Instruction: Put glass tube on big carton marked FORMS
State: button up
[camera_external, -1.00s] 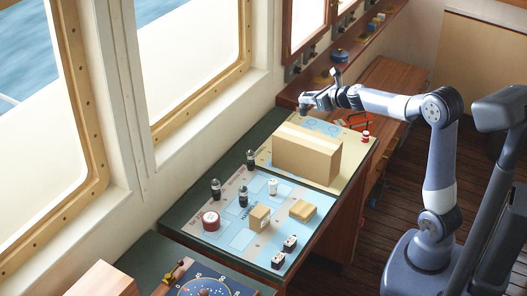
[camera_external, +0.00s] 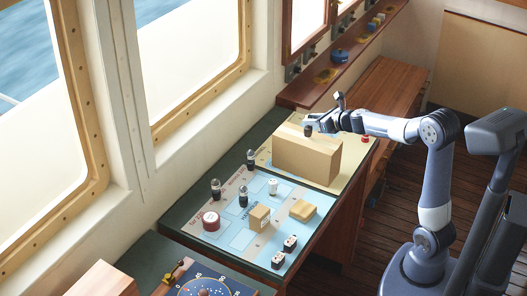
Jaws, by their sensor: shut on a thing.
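The big carton (camera_external: 300,160) is a plain tan box on the far part of the console. No FORMS lettering can be read on it from this side. My gripper (camera_external: 308,127) is over the carton's top, near its back edge, pointing down. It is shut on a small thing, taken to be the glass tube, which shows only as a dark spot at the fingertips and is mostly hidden. I cannot tell whether it touches the carton's top.
A red-topped item (camera_external: 366,136) is right of the carton. Windows border the left.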

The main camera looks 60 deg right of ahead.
jog(key=shift+f, duration=0.35)
jog(key=shift+f, duration=0.1)
jog(key=shift+f, duration=0.15)
jog(key=o, duration=0.9)
jog(key=shift+o, duration=0.2)
jog(key=shift+r, duration=0.2)
jog(key=shift+s+r, duration=0.1)
jog(key=shift+r, duration=0.1)
jog(key=p+v, duration=0.2)
jog(key=v, duration=0.9)
jog(key=shift+s, duration=0.35)
jog(key=shift+a+r, duration=0.1)
jog(key=shift+a, duration=0.05)
